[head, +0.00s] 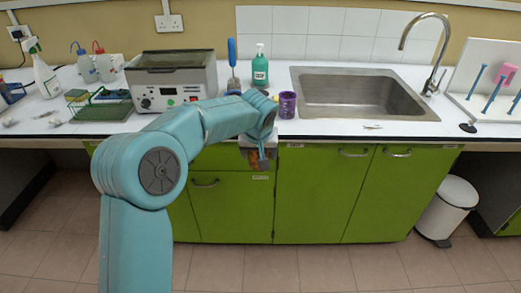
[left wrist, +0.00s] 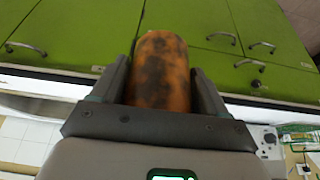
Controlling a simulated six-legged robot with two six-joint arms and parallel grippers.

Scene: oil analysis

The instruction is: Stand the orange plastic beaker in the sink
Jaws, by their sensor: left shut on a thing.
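The orange plastic beaker (head: 256,161) is in my left gripper (head: 262,150), in front of the green cupboards and just below the worktop's front edge in the head view. In the left wrist view the beaker (left wrist: 162,68) is orange with dark stains and sits between the two fingers of the left gripper (left wrist: 161,80), which is shut on it. My left forearm and wrist hide part of it in the head view. The steel sink (head: 355,97) is set in the worktop to the right of the gripper, and its basin looks empty. My right gripper is not in view.
A purple cup (head: 287,105) stands on the worktop at the sink's left, near a green soap bottle (head: 260,68) and a blue-handled brush (head: 232,52). A tap (head: 433,75) rises at the sink's right, beside a white peg board (head: 490,55). A water bath (head: 172,82) stands left.

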